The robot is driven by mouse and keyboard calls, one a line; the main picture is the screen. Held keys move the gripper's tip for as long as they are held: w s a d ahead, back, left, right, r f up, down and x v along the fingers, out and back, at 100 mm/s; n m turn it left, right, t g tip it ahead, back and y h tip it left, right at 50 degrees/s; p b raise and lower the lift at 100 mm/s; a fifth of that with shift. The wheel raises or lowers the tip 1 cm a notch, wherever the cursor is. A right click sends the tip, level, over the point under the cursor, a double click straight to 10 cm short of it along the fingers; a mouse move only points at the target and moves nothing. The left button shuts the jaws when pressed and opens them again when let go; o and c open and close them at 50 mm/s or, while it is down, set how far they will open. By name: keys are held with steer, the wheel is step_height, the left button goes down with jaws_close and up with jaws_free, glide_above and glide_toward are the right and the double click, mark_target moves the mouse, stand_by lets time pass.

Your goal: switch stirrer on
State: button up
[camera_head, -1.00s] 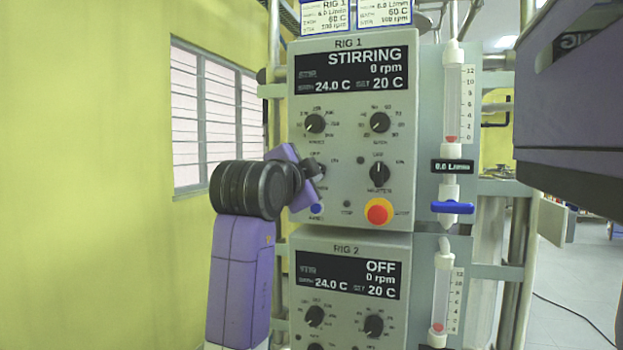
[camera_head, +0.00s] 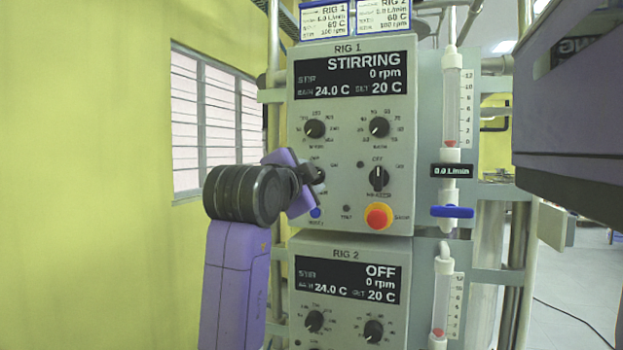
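The RIG 1 control box (camera_head: 345,190) is a grey panel in the head view. Its display (camera_head: 351,74) reads STIRRING, 0 rpm, 24.0 C and SET 20 C. My gripper (camera_head: 312,176) is at the lower left switch of this panel, beneath the left dial (camera_head: 314,129). The gripper covers most of that switch, so its pointer is hidden. I cannot tell whether the fingers are closed on it. The matching lower right heater switch (camera_head: 379,178) is in clear view, with its pointer upright towards OFF.
A red button on a yellow base (camera_head: 379,216) and a blue button (camera_head: 316,212) are low on the panel. A flow tube with a blue valve (camera_head: 452,211) stands to the right. The RIG 2 box (camera_head: 345,300) below reads OFF.

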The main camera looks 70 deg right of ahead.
steer(key=a, duration=0.6)
steer(key=shift+s+a+b, duration=0.25)
steer(key=shift+a+b, duration=0.05)
steer(key=shift+a, duration=0.1)
